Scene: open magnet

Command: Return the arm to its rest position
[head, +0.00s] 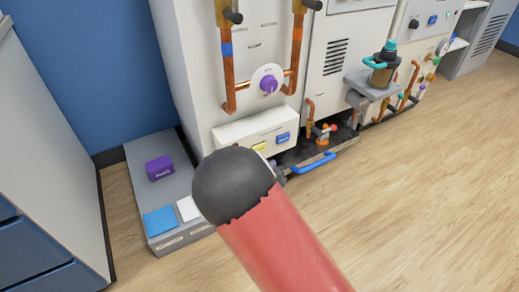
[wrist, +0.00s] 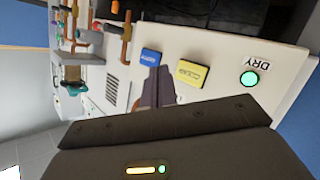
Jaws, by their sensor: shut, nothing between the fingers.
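My arm, red with a dark rounded joint, reaches up from the bottom centre of the head view and hides most of my gripper there. In the wrist view my gripper (wrist: 157,72) shows its dark fingers closed together with nothing between them. They point at a white control panel (wrist: 215,50), over the area between a blue button (wrist: 150,57) and a yellow button (wrist: 191,72). I cannot tell whether they touch it. A lit green lamp (wrist: 249,78) marked DRY is on the same panel. The panel (head: 230,132) also shows in the head view, partly behind my arm.
Copper pipes (head: 228,82) and a purple knob (head: 269,84) are above the panel. A blue handle (head: 313,164) sticks out low beside it. A grey platform (head: 150,195) with a purple block (head: 159,168) lies left. Open wooden floor (head: 425,200) is at right.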

